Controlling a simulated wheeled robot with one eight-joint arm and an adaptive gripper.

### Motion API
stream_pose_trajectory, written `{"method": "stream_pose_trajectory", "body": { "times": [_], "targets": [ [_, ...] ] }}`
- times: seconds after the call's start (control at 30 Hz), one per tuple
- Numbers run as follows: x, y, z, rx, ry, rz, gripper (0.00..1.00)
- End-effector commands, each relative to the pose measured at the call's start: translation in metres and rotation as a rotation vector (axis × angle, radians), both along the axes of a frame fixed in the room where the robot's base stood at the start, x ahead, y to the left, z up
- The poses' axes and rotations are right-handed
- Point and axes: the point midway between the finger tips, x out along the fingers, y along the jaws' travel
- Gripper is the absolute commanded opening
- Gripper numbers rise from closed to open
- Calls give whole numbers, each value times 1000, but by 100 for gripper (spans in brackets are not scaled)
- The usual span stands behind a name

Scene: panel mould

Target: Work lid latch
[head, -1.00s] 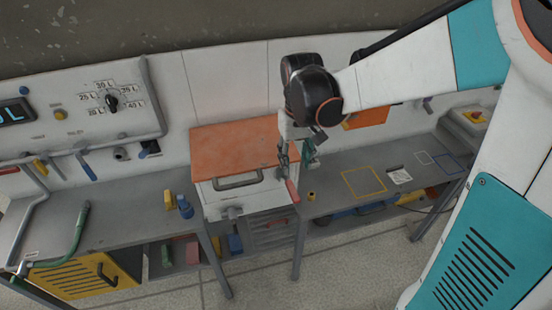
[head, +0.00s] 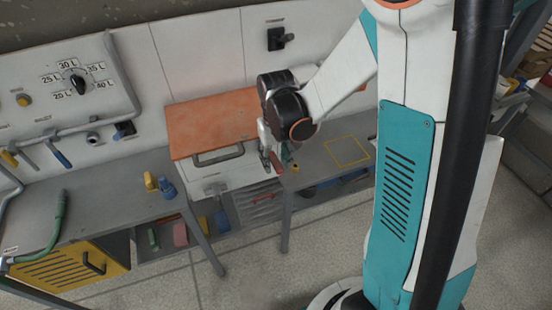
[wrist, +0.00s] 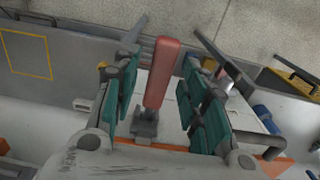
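The orange lid (head: 205,125) lies shut on a white box with a grey bar handle (head: 218,156) on its front. The latch has a red lever (head: 277,165) at the box's right front corner. In the wrist view the red lever (wrist: 163,75) stands on a grey latch base (wrist: 146,124), between the green finger pads. My gripper (wrist: 172,45) is open around the lever, with a visible gap on both sides. In the head view my gripper (head: 268,142) is at the latch, partly hidden by my wrist.
A bench with yellow and blue items (head: 160,185) stands left of the box. A grey bench with a yellow outlined square (head: 346,151) is at right. A dial panel (head: 75,85) is at upper left. The floor (head: 260,275) in front is clear.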

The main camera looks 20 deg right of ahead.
Motion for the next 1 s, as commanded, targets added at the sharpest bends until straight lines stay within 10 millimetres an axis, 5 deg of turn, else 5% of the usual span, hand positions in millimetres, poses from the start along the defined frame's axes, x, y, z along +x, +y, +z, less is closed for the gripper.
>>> {"method": "stream_pose_trajectory", "body": {
  "times": [0.1, 0.3, 1.0],
  "targets": [
    [0, 0, 0, 0, 0, 0, 38],
    [0, 0, 0, 0, 0, 0, 0],
    [4, 0, -20, 0, -161, 0, 0]
  ]
}}
